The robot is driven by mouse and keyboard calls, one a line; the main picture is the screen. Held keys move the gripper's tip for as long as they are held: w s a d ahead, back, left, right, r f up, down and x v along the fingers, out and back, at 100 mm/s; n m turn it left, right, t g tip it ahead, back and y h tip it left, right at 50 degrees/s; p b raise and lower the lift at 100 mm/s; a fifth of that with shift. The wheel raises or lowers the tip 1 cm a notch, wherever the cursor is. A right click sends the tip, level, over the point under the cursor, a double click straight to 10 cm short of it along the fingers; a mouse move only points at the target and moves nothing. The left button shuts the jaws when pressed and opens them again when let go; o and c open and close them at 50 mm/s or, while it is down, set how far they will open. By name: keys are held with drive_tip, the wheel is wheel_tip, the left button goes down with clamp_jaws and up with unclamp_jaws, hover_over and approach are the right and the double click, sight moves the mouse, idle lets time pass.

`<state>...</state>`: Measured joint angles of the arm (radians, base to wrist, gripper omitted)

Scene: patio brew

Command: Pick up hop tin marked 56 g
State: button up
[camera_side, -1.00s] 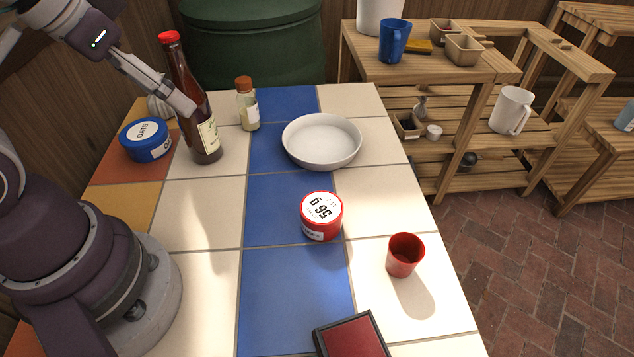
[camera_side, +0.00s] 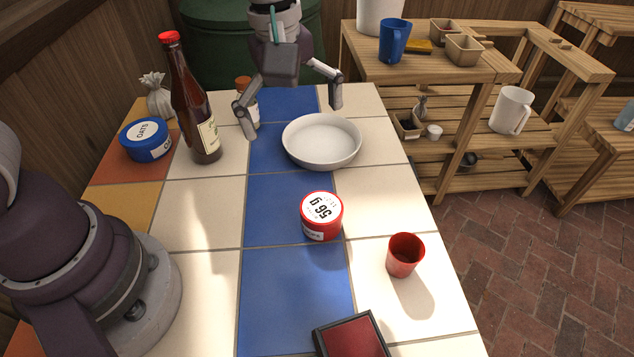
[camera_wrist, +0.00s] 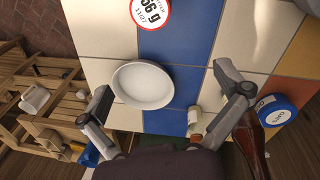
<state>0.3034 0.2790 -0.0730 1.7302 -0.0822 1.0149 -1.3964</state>
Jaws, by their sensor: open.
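The hop tin (camera_side: 321,215) is a short red round tin with a white lid label reading 56 g. It stands upright on the blue tile strip in the middle of the table. In the wrist view the tin (camera_wrist: 151,12) shows at the top edge, partly cut off. My gripper (camera_side: 291,121) is open and empty, its fingers spread wide above the far part of the table, near the white dish. The tin is well apart from it, nearer the side camera. In the wrist view my gripper's fingers (camera_wrist: 162,84) reach in from both sides.
A white dish (camera_side: 322,141) lies between gripper and tin. A red cup (camera_side: 404,255) stands right of the tin. A dark-framed red pad (camera_side: 352,338) lies at the front. A tall bottle (camera_side: 193,100), small jar (camera_side: 248,112) and blue oats tin (camera_side: 146,139) stand far left.

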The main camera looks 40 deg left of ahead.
sight(323, 207)
drive_tip(key=d+f+n, duration=0.1)
drive_tip(key=d+f+n+g, duration=0.1)
drive_tip(key=f, duration=0.1)
drive_tip(key=w+d+f+n, duration=0.1)
drive_tip(key=d+f+n, duration=0.1)
drive_tip(key=shift+f, duration=0.1)
drive_tip(key=f, duration=1)
drive_tip(key=shift+s+a, duration=0.1)
drive_tip(key=shift+s, duration=0.1)
drive_tip(key=c, duration=1.2)
drive_tip(key=shift+r, duration=0.1)
drive_tip(key=shift+c, duration=0.2)
